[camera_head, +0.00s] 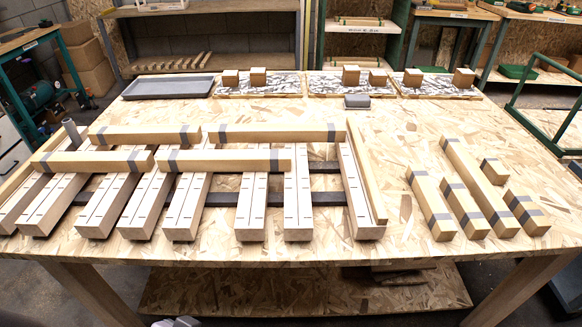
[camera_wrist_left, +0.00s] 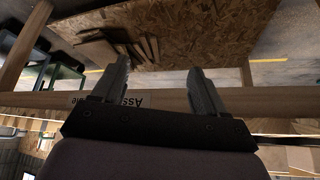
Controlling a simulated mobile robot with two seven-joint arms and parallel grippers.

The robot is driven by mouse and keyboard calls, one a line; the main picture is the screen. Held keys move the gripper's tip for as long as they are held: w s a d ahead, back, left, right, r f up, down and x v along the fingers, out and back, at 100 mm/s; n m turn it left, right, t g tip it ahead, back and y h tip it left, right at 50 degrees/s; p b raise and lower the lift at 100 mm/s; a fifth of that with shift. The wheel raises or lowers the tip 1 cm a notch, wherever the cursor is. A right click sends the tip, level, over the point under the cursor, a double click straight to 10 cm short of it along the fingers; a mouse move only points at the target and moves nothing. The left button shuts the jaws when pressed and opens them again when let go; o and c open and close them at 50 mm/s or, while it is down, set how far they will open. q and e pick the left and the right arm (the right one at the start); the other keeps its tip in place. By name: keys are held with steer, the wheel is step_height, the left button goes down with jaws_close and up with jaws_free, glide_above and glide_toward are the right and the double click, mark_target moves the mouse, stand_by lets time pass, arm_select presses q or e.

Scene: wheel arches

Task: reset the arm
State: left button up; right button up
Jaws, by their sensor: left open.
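My left gripper (camera_wrist_left: 159,68) shows in the left wrist view with its two dark fingers spread apart and nothing between them. Behind the fingers is a wooden table beam (camera_wrist_left: 160,100) with a label that reads upside down. Whether the fingers touch that beam I cannot tell. In the head view neither gripper can be made out. A small pale grey part, probably mine, shows at the bottom edge below the table. My right gripper is in neither view.
The chipboard worktable (camera_head: 400,130) carries a slatted wooden frame (camera_head: 297,195), with several grey-banded beams on it. Several loose banded blocks (camera_head: 430,203) lie at right. A grey tray (camera_head: 168,87) and foil-like mats with small blocks line the back. A lower shelf (camera_head: 230,290) sits beneath.

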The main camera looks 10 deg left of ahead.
arm_select(q)
steer(key=shift+w+d+f+t+h+p, duration=0.4)
steer(key=shift+w+f+t+p, duration=0.25)
steer(key=shift+t, duration=0.4)
steer(key=shift+w+d+f+t+h+p, duration=0.3)
steer(key=shift+w+d+f+t, duration=0.15)
steer(key=shift+f+t, duration=0.5)
